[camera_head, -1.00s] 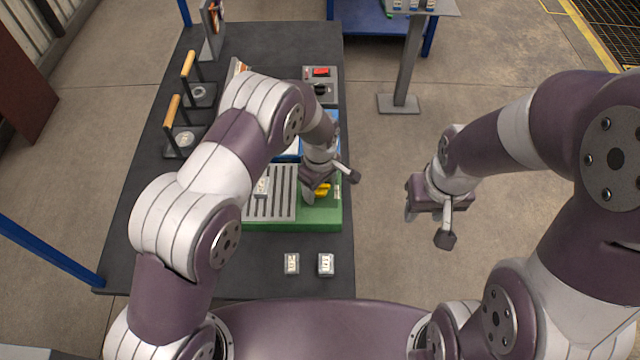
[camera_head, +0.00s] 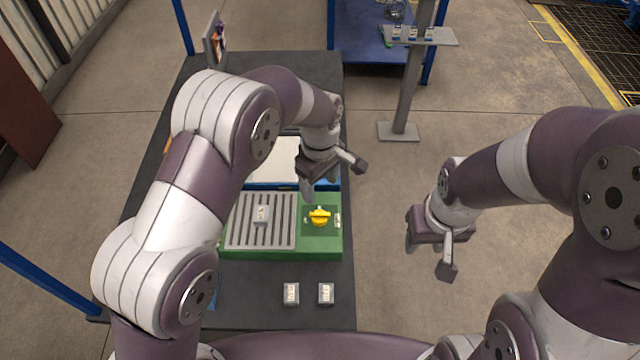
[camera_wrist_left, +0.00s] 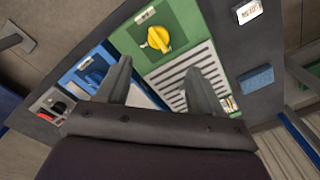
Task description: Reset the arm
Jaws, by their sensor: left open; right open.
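My left gripper (camera_head: 333,180) is open and empty above the table, just behind the yellow knob (camera_head: 319,217) on the green box (camera_head: 285,252). In the left wrist view its two fingers (camera_wrist_left: 155,88) are spread apart, with the green box and the yellow knob (camera_wrist_left: 158,39) beyond them. Nothing is between the fingers. My right gripper (camera_head: 428,258) is open and empty over the floor to the right of the table.
The dark table (camera_head: 250,312) holds two small labelled blocks (camera_head: 291,294) in front of the green box. A blue box (camera_wrist_left: 88,72) lies behind. A grey post stand (camera_head: 398,132) stands right; floor between is clear.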

